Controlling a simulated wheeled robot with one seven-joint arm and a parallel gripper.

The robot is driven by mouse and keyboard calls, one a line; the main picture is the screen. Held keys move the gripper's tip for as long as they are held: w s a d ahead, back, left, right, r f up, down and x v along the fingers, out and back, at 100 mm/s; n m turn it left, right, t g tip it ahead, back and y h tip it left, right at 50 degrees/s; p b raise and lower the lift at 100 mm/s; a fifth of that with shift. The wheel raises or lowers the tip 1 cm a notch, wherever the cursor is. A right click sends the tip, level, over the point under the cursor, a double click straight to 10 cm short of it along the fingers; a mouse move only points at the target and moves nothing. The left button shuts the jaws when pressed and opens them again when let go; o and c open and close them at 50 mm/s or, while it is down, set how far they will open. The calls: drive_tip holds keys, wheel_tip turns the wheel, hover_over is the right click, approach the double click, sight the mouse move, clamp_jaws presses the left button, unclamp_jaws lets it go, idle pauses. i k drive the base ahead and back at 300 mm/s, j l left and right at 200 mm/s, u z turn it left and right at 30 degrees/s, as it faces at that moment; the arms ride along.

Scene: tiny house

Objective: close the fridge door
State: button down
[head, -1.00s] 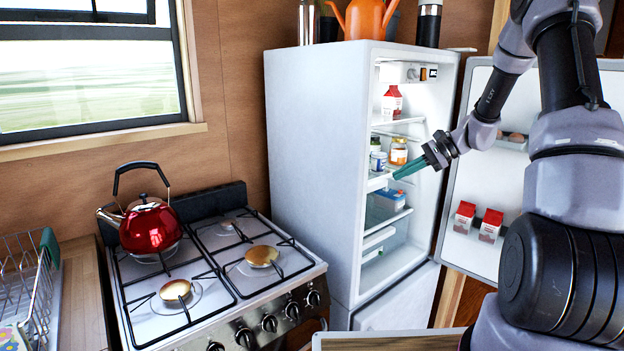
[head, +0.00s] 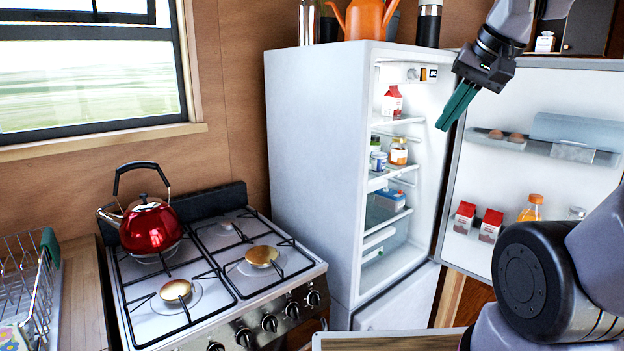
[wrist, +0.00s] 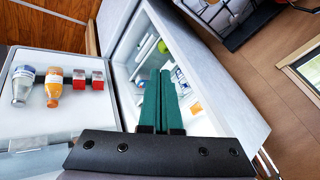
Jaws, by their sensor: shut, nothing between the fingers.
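The white fridge (head: 315,160) stands right of the stove with its compartment exposed. Its door (head: 470,190) is swung wide open to the right, with its shelved inner side facing me. My gripper (head: 446,125) is shut and empty, its green fingers pointing down and left in front of the opening near the door's upper hinge-side edge. In the wrist view the gripper (wrist: 158,75) points toward the fridge interior, with the door (wrist: 50,115) on the left. I cannot tell whether the fingers touch anything.
Door shelves hold red cartons (head: 490,226), an orange bottle (head: 532,208) and eggs. Jars (head: 398,152) and a carton (head: 392,102) stand inside the fridge. An orange watering can (head: 364,18) is on top. The stove (head: 215,265) with a red kettle (head: 150,226) stands left.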

sight(500, 178)
drive_tip(key=i+l+u, duration=0.2)
drive_tip(key=l+u, duration=0.2)
drive_tip(key=l, duration=0.6)
drive_tip(key=l+u, duration=0.4)
drive_tip(key=l, duration=0.65)
drive_tip(key=k, duration=0.25)
drive_tip(key=k+z, duration=0.15)
drive_tip(key=z, duration=0.2)
drive_tip(key=k+z, duration=0.1)
drive_tip(key=z, duration=0.25)
drive_tip(key=k+l+z, duration=0.1)
drive_tip(key=z, duration=0.25)
drive_tip(key=i+l+z, duration=0.15)
drive_tip(key=i+z, duration=0.65)
drive_tip(key=k+l, duration=0.05)
drive_tip(key=k, duration=0.05)
